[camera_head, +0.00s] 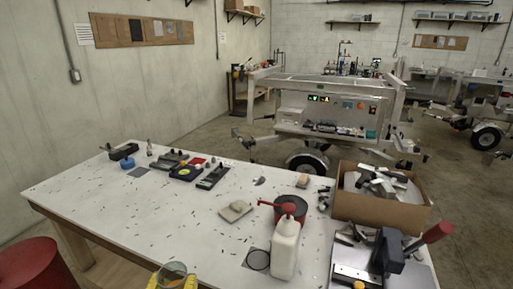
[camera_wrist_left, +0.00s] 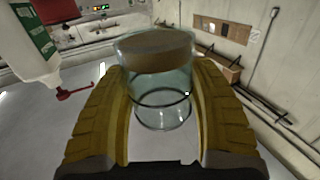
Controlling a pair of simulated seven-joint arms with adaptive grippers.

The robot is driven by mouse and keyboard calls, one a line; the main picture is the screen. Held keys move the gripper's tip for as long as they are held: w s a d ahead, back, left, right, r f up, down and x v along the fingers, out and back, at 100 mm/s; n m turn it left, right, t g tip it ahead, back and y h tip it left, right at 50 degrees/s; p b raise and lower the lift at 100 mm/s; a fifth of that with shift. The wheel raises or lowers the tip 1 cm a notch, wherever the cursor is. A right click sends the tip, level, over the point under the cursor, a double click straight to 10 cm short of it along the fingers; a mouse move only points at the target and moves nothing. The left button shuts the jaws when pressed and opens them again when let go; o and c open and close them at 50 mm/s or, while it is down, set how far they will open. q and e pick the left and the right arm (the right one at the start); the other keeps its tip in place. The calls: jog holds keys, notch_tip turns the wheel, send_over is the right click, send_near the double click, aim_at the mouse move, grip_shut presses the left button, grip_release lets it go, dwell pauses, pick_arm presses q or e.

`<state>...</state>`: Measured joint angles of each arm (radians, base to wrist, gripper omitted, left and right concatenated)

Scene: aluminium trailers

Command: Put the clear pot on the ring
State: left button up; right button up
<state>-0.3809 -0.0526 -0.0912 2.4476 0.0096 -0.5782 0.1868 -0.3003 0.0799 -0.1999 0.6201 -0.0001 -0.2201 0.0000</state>
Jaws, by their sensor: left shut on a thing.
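The clear pot (camera_wrist_left: 158,75) is a glass jar with a brown band at its top. My left gripper (camera_wrist_left: 160,105) has its yellow fingers shut on its sides. In the head view the pot (camera_head: 173,273) is at the bottom edge, with the left gripper (camera_head: 170,280) partly cut off. The ring (camera_head: 257,260) is a thin black circle on a grey square on the table, to the right of the pot and apart from it. A dark band crosses the pot in the wrist view; I cannot tell what it is. My right gripper is not in view.
A white bottle (camera_head: 285,248) stands just right of the ring, with a red can (camera_head: 290,208) behind it. A cardboard box (camera_head: 380,208) of metal pieces and a red-handled tool (camera_head: 385,255) are farther right. The white table (camera_head: 150,215) is mostly free left of the ring.

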pick_arm(q)
jog(key=w+d+r+m+h, duration=0.1)
jog(key=w+r+m+h, duration=0.3)
jog(key=w+r, duration=1.3)
jog(key=w+f+g+h, duration=0.1)
jog(key=w+f+h, duration=0.1)
jog(key=f, duration=0.3)
jog(key=shift+w+d, duration=0.3)
jog(key=shift+w, duration=0.3)
jog(key=shift+f, duration=0.1)
notch_tip(320, 180, down, 20)
jog(key=shift+r, duration=0.2)
jog(key=shift+f, duration=0.15)
jog(key=o, duration=1.4)
